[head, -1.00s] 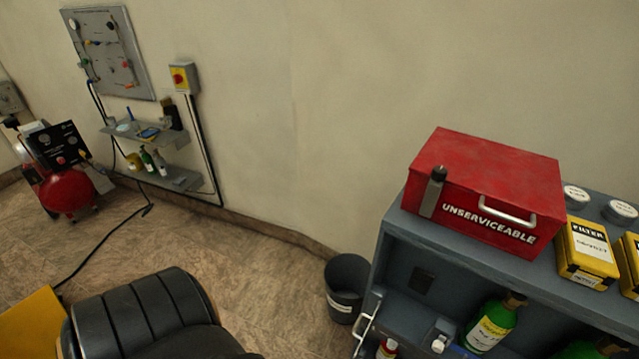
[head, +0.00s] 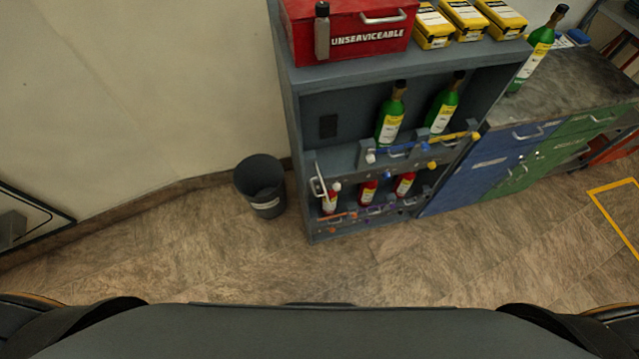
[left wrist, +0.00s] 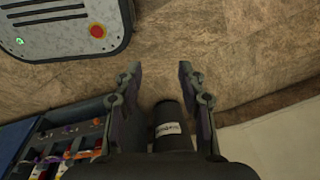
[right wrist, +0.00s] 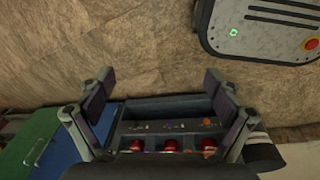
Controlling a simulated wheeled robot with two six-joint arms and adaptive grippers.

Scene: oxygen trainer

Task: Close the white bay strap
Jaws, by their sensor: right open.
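The grey rack (head: 300,150) stands against the wall in the head view. A pale strap with a handle (head: 317,183), seemingly the white one, hangs out from the left post of its upper shelf, swung open. A white knob (head: 370,157) sits on the post right of that bay. The bay holds no bottle; a dark square shows on its back. My left gripper (left wrist: 160,85) is open and empty above the floor. My right gripper (right wrist: 160,90) is open and empty, with the rack's lower row beyond its fingers. Neither gripper shows in the head view.
A blue strap (head: 400,148) and a yellow strap (head: 457,138) cross the green-bottle bays. Red bottles (head: 368,192) stand in the lower row. A dark bucket (head: 260,190) is left of the rack. A red box (head: 350,45) is on top. Floor in front is clear.

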